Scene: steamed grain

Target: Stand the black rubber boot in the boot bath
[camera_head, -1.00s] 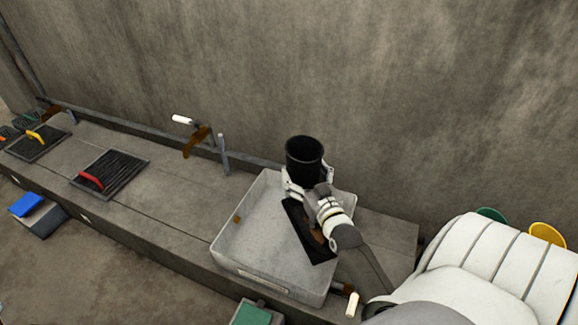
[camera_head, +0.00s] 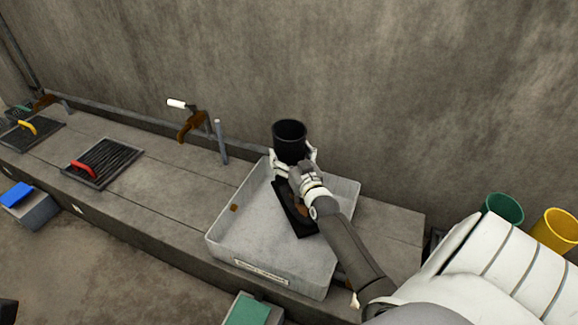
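The black rubber boot (camera_head: 289,133) is upright, its round open top facing up, at the back of the boot bath. The boot bath (camera_head: 232,240) is a pale grey square tray with a label on its front wall. My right gripper (camera_head: 296,158) has its white fingers on either side of the boot's shaft and looks shut on it. A long dark shape (camera_head: 284,203) with a brown patch lies below the gripper, inside the tray outline; it looks like the boot's foot, partly hidden by my wrist. Whether the sole touches the tray floor cannot be told. My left gripper is not in view.
The tray sits on a concrete ledge (camera_head: 215,175) against a wall. A grey post (camera_head: 222,142) and a white-handled tap (camera_head: 187,115) stand behind and left. Dark grates with red (camera_head: 83,169) and yellow handles lie further left. Green (camera_head: 504,207) and yellow (camera_head: 560,230) buckets are at right.

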